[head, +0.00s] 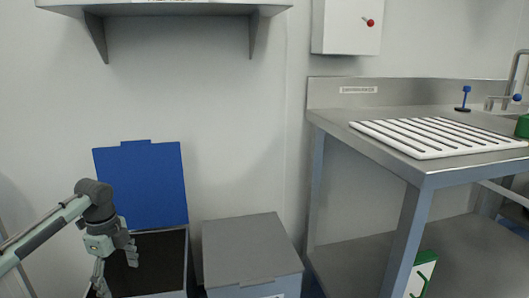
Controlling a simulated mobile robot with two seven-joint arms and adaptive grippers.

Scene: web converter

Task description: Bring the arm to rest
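My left arm (45,230) comes in from the left edge. Its gripper (116,277) points downward with its two fingers spread apart, and nothing shows between them. It hangs over or in front of the left part of an open bin (160,262) with a dark inside; how high above it I cannot tell. The bin's blue lid (142,185) stands upright behind it. My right gripper is not in view.
A closed grey bin (250,250) stands right of the open one. A steel table (440,165) holds a white slatted rack (435,137) and has a lower shelf (470,255). A wall shelf (165,10) is above, with a white wall box (346,27) to its right.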

